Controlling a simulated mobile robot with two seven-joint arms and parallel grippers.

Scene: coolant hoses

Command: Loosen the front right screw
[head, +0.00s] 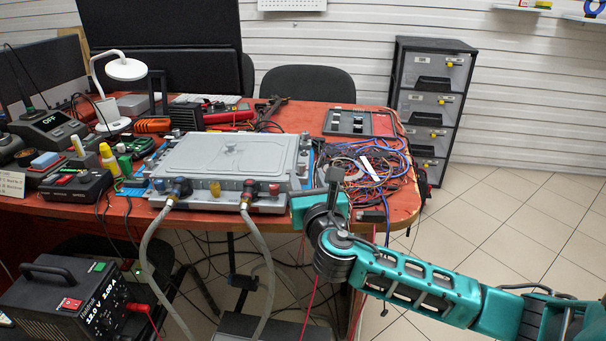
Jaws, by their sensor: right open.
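A grey flat box unit with a raised lid (228,155) lies on the red workbench. Two grey hoses (268,260) run down from fittings on its front edge. The front right screw is too small to make out. My right gripper (333,180) is open, just to the right of that corner and near the bench's front edge. I cannot tell whether it touches anything. My left gripper is not in view.
Tangled coloured wires (372,167) lie on the bench behind and right of my right gripper. A dark tray (350,123) is at the back right. A black power supply (75,302) stands at the lower left. Tools and a white lamp (125,69) crowd the left.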

